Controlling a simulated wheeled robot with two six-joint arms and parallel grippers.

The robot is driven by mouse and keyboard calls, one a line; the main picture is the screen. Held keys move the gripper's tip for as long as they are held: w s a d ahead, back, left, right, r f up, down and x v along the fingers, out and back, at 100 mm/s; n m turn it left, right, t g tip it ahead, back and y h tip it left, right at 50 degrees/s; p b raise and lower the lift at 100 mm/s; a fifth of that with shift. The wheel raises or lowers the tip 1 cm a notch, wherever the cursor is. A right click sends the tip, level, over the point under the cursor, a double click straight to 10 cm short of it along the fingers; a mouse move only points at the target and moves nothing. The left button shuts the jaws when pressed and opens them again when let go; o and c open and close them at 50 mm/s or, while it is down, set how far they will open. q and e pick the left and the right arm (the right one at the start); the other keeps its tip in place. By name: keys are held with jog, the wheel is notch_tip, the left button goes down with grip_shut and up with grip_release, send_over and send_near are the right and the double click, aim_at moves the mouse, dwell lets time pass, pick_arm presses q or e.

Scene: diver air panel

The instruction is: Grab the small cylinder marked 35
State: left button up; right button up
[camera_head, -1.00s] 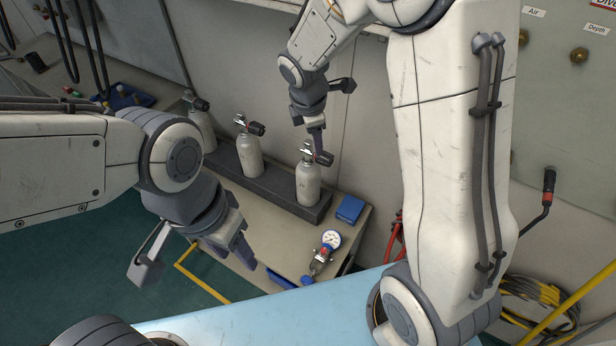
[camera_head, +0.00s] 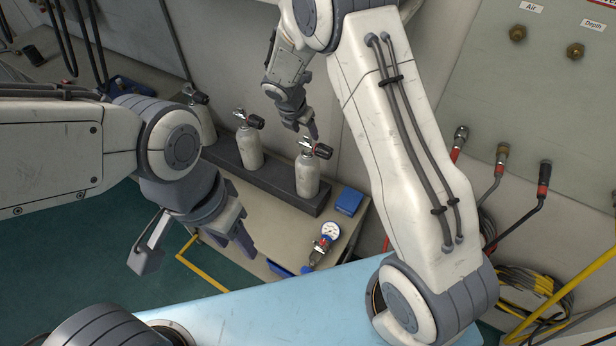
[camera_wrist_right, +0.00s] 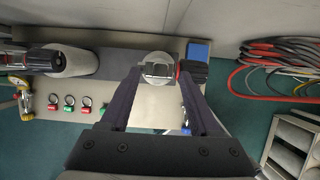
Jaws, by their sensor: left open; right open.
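Three small pale grey cylinders with valves and black knobs stand upright in a dark rack (camera_head: 280,190): a left one (camera_head: 205,125), a middle one (camera_head: 249,150) and a right one (camera_head: 307,177). I cannot read a 35 on any. My right gripper (camera_head: 303,132) is open and empty, just above and behind the right cylinder's valve. In the right wrist view that cylinder's top (camera_wrist_right: 158,60) appears between and beyond the open fingertips (camera_wrist_right: 161,76), its black knob to the right. My left gripper (camera_head: 236,242) is open and empty, in front of the bench.
The bench (camera_head: 275,215) holds a blue box (camera_head: 349,201) and a gauge (camera_head: 330,231) right of the rack. Rings with red and green tags (camera_wrist_right: 69,103) lie on it. Red and black hoses (camera_wrist_right: 270,70) hang at right. A panel (camera_head: 560,110) stands right.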

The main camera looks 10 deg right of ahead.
jog(key=x, duration=0.2)
jog(key=shift+d+f, duration=0.15)
jog(key=shift+f, duration=0.1)
grip_shut()
jog(key=shift+f, duration=0.1)
jog(key=shift+s+f, duration=0.1)
jog(key=shift+s, duration=0.05)
dwell(0.9)
